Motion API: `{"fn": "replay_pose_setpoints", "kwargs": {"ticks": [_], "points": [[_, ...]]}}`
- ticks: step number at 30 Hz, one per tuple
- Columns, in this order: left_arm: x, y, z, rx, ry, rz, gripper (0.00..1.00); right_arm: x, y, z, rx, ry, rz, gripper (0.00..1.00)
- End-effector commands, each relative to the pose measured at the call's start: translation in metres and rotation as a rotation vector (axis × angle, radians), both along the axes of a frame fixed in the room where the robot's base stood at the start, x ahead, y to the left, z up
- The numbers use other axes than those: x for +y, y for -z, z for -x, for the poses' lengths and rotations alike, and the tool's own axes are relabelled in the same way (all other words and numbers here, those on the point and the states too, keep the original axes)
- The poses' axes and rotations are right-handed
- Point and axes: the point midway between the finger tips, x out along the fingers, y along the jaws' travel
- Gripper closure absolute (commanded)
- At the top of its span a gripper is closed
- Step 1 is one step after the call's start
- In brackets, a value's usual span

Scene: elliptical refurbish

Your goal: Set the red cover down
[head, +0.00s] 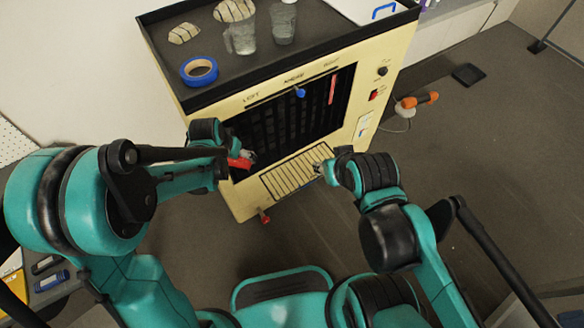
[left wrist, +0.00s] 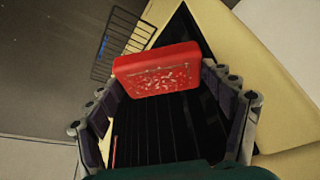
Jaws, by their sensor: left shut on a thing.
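The red cover (left wrist: 158,72) is a small red block with a speckled, worn face. In the left wrist view it sits between the two fingers of my left gripper (left wrist: 160,100), which is shut on it. In the head view the red cover (head: 240,162) shows at the tip of my left gripper (head: 238,156), in front of the left part of the cream cabinet's dark opening. My right gripper (head: 322,167) is near the right end of the slatted panel, low on the cabinet front; its fingers are too small to tell open from shut.
The cream cabinet (head: 356,118) has a black top tray (head: 300,62) holding blue tape (head: 199,70), two clear cups and striped stones. A slatted panel (head: 292,174) is below the opening. An orange-handled tool (head: 420,100) is to the right. Grey floor (head: 480,170) is open at right.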

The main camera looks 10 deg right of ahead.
Motion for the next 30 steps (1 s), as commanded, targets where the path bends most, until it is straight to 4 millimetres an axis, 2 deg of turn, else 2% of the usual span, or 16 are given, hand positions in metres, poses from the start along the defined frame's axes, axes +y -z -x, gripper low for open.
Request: {"fn": "replay_pose_setpoints", "kwargs": {"ticks": [1, 6, 9, 12, 17, 20, 23, 30], "points": [[-0.032, 0.022, -0.006, 0.002, 0.097, 0.0, 0.57, 0.0, 0.004, 0.0, 0.0, 0.0, 0.0, 0.62], [-0.126, 0.086, -0.003, 0.002, 0.405, 0.005, 0.57, 0.0, 0.009, 0.0, 0.0, 0.0, 0.0, 0.62], [-0.169, 0.12, 0.007, -0.002, 0.552, 0.009, 0.57, 0.0, 0.012, 0.0, 0.0, 0.0, 0.0, 0.62], [-0.2, 0.146, 0.019, -0.007, 0.661, 0.012, 0.57, 0.0, 0.014, 0.0, 0.0, 0.0, 0.0, 0.62], [-0.225, 0.169, 0.032, -0.011, 0.757, 0.017, 0.57, 0.0, 0.015, 0.0, 0.0, 0.0, 0.0, 0.62], [-0.229, 0.178, 0.027, -0.012, 0.773, 0.017, 0.57, 0.0, 0.018, 0.0, 0.0, 0.0, 0.0, 0.62], [-0.228, 0.191, 0.008, -0.013, 0.772, 0.018, 0.57, 0.0, 0.026, 0.0, 0.0, 0.0, 0.0, 0.62], [-0.226, 0.226, -0.049, -0.013, 0.772, 0.019, 0.57, 0.0, 0.047, 0.0, 0.0, 0.0, 0.0, 0.62]]}}
